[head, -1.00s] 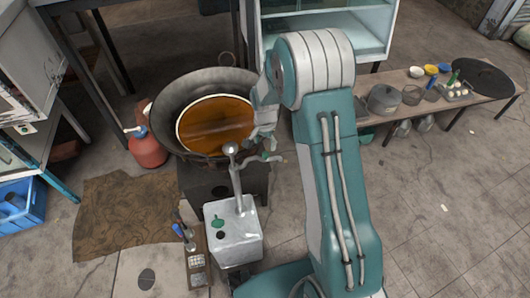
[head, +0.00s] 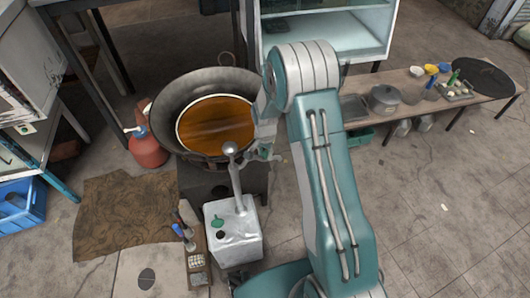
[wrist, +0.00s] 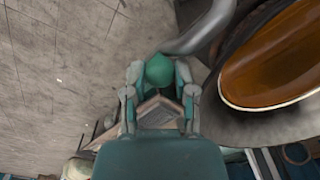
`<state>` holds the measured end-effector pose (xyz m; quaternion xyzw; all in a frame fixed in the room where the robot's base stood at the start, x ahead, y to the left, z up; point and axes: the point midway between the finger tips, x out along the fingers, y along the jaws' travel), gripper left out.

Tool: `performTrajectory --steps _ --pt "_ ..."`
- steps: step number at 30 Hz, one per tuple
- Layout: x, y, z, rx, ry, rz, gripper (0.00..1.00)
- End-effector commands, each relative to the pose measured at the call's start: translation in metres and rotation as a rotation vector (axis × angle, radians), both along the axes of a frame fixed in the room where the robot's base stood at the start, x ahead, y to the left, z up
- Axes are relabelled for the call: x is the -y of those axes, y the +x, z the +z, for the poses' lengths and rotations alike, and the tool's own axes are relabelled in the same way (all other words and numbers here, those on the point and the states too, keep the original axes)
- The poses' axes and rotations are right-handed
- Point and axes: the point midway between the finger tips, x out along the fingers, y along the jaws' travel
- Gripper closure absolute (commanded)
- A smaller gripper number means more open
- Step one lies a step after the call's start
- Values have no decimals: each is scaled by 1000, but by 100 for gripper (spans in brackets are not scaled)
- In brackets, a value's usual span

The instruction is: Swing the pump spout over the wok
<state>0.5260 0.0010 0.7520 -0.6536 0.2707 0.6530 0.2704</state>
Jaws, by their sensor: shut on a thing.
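The wok (head: 165,92) is large and dark, with brown liquid (head: 215,122) inside; part of it shows at the right of the wrist view (wrist: 225,118). The pump (head: 236,183) rises from a silver metal can (head: 240,250) in front of the wok, its round top near the wok's front rim. A grey curved tube (wrist: 205,28), seemingly the spout, shows at the top of the wrist view beside the wok. My gripper (head: 264,152) is at the wok's right front side. In the wrist view my gripper (wrist: 159,74) is shut on a green knob (wrist: 159,66). Where the knob joins the pump is unclear.
A red container (head: 147,150) stands left of the wok. A narrow box with tools (head: 195,255) stands left of the can. A low wooden bench (head: 420,110) with pots and bowls is at the right. A glass cabinet (head: 325,35) stands behind. The right floor is clear.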

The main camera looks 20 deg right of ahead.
Motion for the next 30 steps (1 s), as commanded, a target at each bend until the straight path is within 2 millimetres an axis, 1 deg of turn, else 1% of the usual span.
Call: performTrajectory --steps 8,14,23,30 --pt "0 2 -2 -4 1 28 100" --pt "-2 14 -2 -4 1 124 100" --pt "-9 42 -3 -5 1 381 100" --pt "-22 65 -3 -5 1 610 100"
